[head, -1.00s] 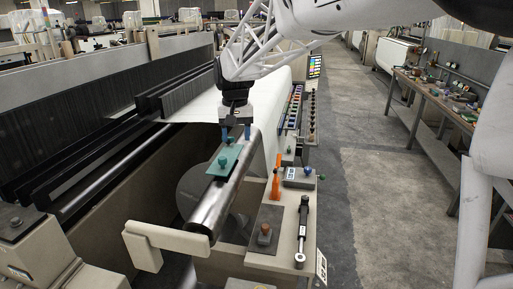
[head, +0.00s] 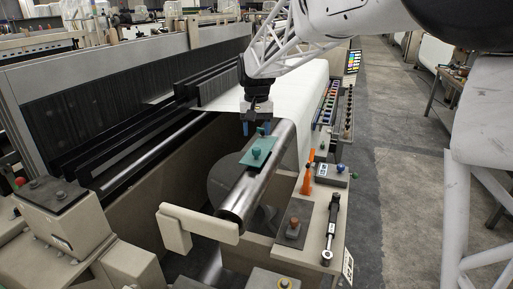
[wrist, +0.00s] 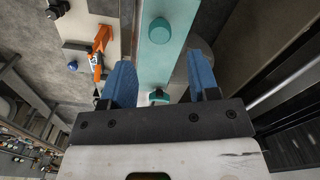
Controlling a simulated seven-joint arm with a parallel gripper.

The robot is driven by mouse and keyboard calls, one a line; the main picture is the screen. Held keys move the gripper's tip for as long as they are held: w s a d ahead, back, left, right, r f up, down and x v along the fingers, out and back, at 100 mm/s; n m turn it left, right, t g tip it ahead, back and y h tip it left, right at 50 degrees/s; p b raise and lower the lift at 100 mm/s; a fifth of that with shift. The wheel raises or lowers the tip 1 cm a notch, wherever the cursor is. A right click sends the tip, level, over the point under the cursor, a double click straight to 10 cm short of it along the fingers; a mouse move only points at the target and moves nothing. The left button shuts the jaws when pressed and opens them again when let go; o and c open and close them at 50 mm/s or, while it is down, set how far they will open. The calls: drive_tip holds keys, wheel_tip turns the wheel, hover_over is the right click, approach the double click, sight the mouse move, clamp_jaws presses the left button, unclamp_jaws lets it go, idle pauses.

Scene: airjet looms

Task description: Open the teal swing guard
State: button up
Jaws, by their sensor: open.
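The teal swing guard (head: 264,147) is a flat teal plate lying over the dark metal roller (head: 243,195). A round teal knob (head: 255,154) stands on its near part, and a second teal knob is partly hidden at its far end. My gripper (head: 256,128) points down at the guard's far end, its blue fingers apart and empty. Contact cannot be told.
A cream bar (head: 205,225) crosses in front of the roller end. To the right, a ledge holds an orange handle (head: 307,181), a blue-knobbed box (head: 331,174), a brown knob (head: 293,227) and a black-and-silver cylinder (head: 331,228). White cloth (head: 300,95) lies behind.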

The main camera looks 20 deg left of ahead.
sight(256, 148)
drive_tip(key=shift+f, duration=3.35)
drive_tip(key=shift+c, duration=0.3)
clamp_jaws()
